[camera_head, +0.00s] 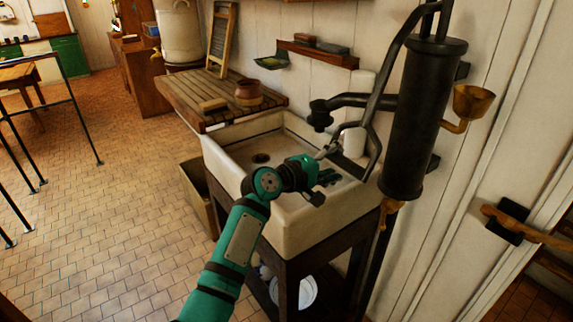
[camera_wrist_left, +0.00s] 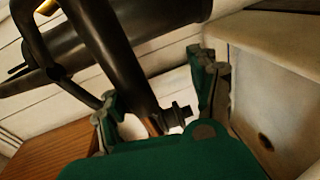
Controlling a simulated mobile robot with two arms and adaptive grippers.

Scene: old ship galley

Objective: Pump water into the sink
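The black hand pump (camera_head: 425,110) is fixed to the wall at the right of the sink. Its thin curved handle (camera_head: 384,80) bends down from the top toward the sink, and its spout (camera_head: 345,100) reaches out over the sink (camera_head: 290,225). My left gripper (camera_head: 325,168) is over the sink, near the handle's lower end. In the left wrist view its fingers (camera_wrist_left: 160,100) stand apart, with dark pump pipework (camera_wrist_left: 115,60) showing between and beyond them. I cannot tell whether a finger touches the handle. No water shows. My right gripper is out of view.
A slatted wooden drainboard (camera_head: 190,95) with a brown pot (camera_head: 249,92) adjoins the sink. A brass cup (camera_head: 473,101) sits on the pump's right side. A wall shelf (camera_head: 318,55) hangs above. Tiled floor (camera_head: 110,190) is open at left, beside a railing (camera_head: 85,120).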

